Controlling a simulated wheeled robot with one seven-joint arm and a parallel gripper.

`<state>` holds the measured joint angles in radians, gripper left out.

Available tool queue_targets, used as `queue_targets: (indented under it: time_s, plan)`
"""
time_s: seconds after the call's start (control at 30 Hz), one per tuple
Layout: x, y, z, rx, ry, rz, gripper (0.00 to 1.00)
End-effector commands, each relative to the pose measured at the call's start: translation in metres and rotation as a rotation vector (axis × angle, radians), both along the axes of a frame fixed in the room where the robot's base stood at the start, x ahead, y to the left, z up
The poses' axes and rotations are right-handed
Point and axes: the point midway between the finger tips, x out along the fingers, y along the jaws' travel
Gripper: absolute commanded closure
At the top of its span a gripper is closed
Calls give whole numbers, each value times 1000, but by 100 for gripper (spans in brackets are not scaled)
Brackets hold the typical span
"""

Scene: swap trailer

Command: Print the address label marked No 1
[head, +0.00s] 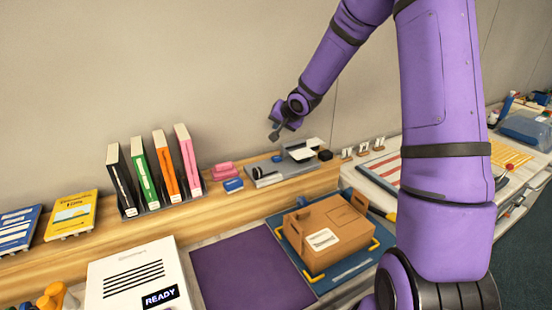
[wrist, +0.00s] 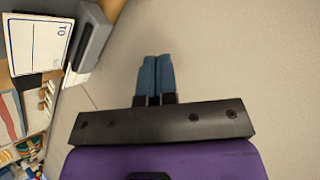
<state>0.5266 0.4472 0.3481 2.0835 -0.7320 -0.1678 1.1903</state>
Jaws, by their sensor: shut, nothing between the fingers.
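My gripper (head: 275,132) is at the end of the purple arm, in the air above the back shelf. In the wrist view its two blue fingers (wrist: 155,72) are together, with nothing between them. Below it in the head view, a grey device (head: 268,175) sits on the shelf near a white sheet (head: 303,154). The wrist view shows a white card (wrist: 38,42) lettered "TO" beside a grey block (wrist: 95,38). A white box (head: 135,275) with a dark READY display stands at the front left. I cannot make out a No 1 marking.
Several upright books (head: 160,170) stand on the wooden shelf, with pink (head: 221,171) and blue (head: 233,185) blocks beside them. A brown carton (head: 330,232) with a white label lies on a blue mat. The purple mat (head: 240,270) is bare.

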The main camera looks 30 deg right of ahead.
Motion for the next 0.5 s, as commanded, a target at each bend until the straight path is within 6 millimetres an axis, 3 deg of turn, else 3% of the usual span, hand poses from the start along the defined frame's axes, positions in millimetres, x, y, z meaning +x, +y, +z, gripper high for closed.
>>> queue_targets:
  time_s: [0.17,0.5]
  plan:
    - [0,0,-7,0,3,2,100]
    - [0,2,-48,1,4,3,100]
